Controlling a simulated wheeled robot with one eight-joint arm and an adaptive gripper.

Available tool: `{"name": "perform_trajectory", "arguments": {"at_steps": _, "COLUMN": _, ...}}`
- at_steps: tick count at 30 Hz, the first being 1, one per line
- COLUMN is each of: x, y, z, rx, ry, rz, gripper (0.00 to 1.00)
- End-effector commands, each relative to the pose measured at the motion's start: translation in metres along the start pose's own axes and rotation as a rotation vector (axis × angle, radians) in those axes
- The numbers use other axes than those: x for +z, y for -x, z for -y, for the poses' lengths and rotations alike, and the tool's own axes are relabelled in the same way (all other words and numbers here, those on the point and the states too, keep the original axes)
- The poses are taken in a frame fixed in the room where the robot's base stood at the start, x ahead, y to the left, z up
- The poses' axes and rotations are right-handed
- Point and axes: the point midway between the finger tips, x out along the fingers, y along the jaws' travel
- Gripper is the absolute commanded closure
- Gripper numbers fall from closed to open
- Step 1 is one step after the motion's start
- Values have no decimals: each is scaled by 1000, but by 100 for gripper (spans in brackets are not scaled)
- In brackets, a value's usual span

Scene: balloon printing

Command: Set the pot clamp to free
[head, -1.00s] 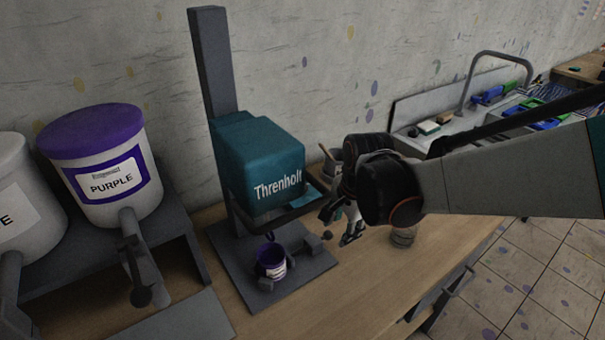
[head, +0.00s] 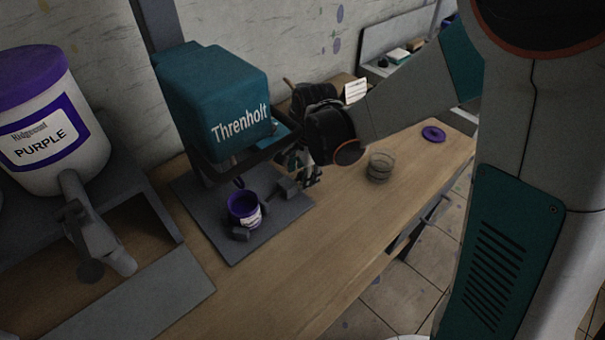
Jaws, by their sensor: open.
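The pot clamp (head: 286,187) is a set of dark grey blocks on the grey base plate (head: 226,247) of the teal Threnholt machine (head: 215,95). A small purple pot (head: 243,208) with a white label stands upright on the plate, between a block at its front and the clamp's block on its right. I cannot tell whether the blocks press on it. My gripper (head: 312,176) is open and empty, close to the right of the clamp. Its fingers are small and partly hidden by the wrist, and I cannot tell whether they touch the clamp.
A large purple dispenser (head: 48,125) with a tap stands on a grey stand at left. A clear glass jar (head: 380,167) and a purple lid (head: 433,134) are on the wooden bench (head: 330,245) to the right. The bench front is clear.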

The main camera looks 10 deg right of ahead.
Motion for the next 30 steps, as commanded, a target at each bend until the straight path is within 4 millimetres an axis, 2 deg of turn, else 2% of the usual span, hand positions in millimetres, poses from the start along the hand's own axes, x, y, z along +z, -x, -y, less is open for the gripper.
{"name": "perform_trajectory", "arguments": {"at_steps": 9, "x": 0, "y": -2, "z": 0, "rx": 0, "ry": 0, "rz": 0, "gripper": 58}}
{"name": "perform_trajectory", "arguments": {"at_steps": 15, "x": 0, "y": -2, "z": 0, "rx": 0, "ry": 0, "rz": 0, "gripper": 100}}
{"name": "perform_trajectory", "arguments": {"at_steps": 22, "x": -6, "y": -2, "z": 1, "rx": 0, "ry": -2, "rz": 0, "gripper": 100}}
{"name": "perform_trajectory", "arguments": {"at_steps": 30, "x": -49, "y": -4, "z": 9, "rx": 0, "ry": -5, "rz": -1, "gripper": 100}}
